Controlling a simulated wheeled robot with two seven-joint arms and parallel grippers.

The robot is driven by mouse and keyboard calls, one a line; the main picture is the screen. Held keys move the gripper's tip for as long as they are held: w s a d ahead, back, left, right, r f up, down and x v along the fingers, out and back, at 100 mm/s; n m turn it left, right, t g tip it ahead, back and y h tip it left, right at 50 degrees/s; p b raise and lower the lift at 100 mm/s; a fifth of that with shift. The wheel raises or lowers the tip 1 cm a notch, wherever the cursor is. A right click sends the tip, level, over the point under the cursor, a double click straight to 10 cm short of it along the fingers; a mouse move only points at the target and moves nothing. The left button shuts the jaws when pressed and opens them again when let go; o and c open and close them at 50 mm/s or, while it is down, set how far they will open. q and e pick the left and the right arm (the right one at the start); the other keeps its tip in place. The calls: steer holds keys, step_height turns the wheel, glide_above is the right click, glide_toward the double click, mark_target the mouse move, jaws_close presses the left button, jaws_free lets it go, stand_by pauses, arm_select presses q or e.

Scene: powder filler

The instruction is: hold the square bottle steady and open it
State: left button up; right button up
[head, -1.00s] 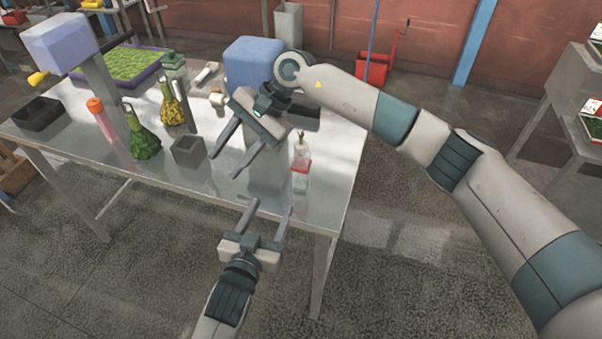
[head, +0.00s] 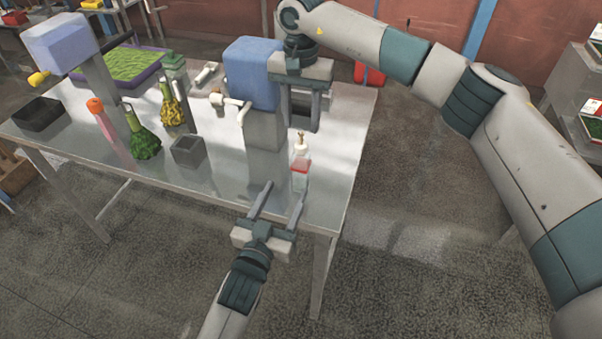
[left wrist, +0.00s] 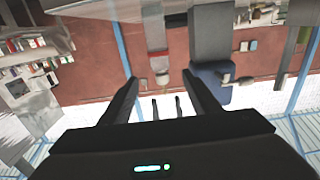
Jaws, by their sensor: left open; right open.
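A small bottle (head: 301,178) with a clear body, a red band and a white top stands upright near the table's right front edge; I take it as the square bottle. It also shows, upside down, in the left wrist view (left wrist: 157,38). My left gripper (head: 286,190) is open and empty at the front edge, its fingers pointing toward the bottle, seemingly short of it. My right gripper (head: 304,124) is open and empty, its fingers pointing down above and slightly behind the bottle's top. Its fingers (left wrist: 166,107) also show between my left fingers in the left wrist view.
A blue-topped grey device (head: 252,75) stands close left of the right gripper. A grey open box (head: 188,151), a green flask (head: 144,143), a yellow flask (head: 171,106) and a pink tube (head: 107,125) are farther left. The front strip of the table (head: 220,195) is clear.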

mark_target(301, 143)
arm_select(q)
steer(key=x, duration=1.7)
steer(key=shift+f, duration=0.1)
steer(key=c, duration=1.2)
steer(key=o, duration=1.2)
steer(key=shift+s, duration=0.15)
arm_select(e)
steer(key=shift+f, duration=0.1)
arm_select(q)
steer(key=shift+s+a+f, duration=0.1)
steer(key=shift+s+a, duration=0.1)
steer(key=shift+s, duration=0.3)
arm_select(e)
steer(key=shift+f, duration=0.15)
step_height(301, 143, down, 4)
steer(key=b, duration=0.4)
arm_select(q)
steer(key=v, duration=1.6)
steer(key=shift+b, duration=0.3)
arm_select(e)
steer(key=shift+f, duration=0.1)
